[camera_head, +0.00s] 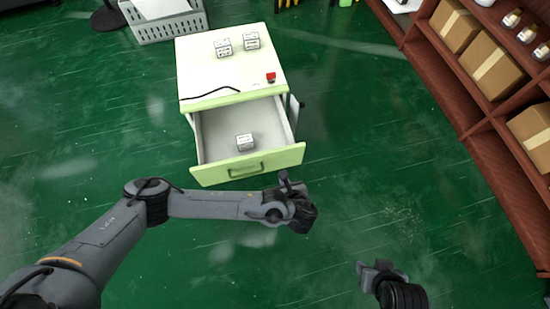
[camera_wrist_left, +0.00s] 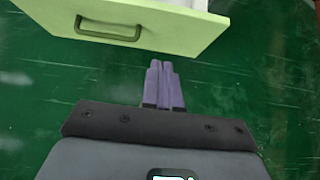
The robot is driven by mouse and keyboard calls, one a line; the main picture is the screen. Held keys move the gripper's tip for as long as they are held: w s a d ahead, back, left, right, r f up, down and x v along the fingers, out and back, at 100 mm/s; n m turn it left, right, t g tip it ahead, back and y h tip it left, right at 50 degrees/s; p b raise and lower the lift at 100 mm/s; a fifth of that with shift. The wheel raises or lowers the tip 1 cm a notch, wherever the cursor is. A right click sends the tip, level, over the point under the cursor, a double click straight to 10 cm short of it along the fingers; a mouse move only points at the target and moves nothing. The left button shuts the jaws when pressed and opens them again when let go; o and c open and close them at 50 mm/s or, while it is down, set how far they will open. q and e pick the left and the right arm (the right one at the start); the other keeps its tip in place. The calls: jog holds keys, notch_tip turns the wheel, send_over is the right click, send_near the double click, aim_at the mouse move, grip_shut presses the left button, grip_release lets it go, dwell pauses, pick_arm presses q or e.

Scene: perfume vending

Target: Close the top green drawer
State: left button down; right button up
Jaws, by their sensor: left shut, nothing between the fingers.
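The top green drawer (camera_head: 248,165) of the white cabinet is pulled open towards me in the head view. Its green front has a handle (camera_head: 246,170), and a small white box (camera_head: 245,142) lies inside. In the left wrist view the green drawer front (camera_wrist_left: 185,33) with its handle (camera_wrist_left: 108,29) fills the upper left. My left gripper (camera_wrist_left: 164,66) is shut and empty, with its fingertips just below the drawer front in that view; I cannot tell whether they touch it. In the head view it is near the drawer's right front corner. My right gripper (camera_head: 376,270) is at the lower right, away from the drawer.
The cabinet top (camera_head: 215,73) holds two small boxes (camera_head: 223,48), a red item (camera_head: 271,77) and a dark cable. A grey crate (camera_head: 170,32) stands behind left. A brown shelf (camera_head: 500,150) with cardboard boxes stands at the right.

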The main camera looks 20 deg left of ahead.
pick_arm(q)
jog(key=b, duration=0.9)
send_near(273, 154)
jog(key=x, duration=0.6)
jog(key=shift+s+d+f, duration=0.1)
jog(key=shift+d+f, duration=0.05)
jog(key=shift+f, duration=0.05)
jog(key=shift+p, duration=0.3)
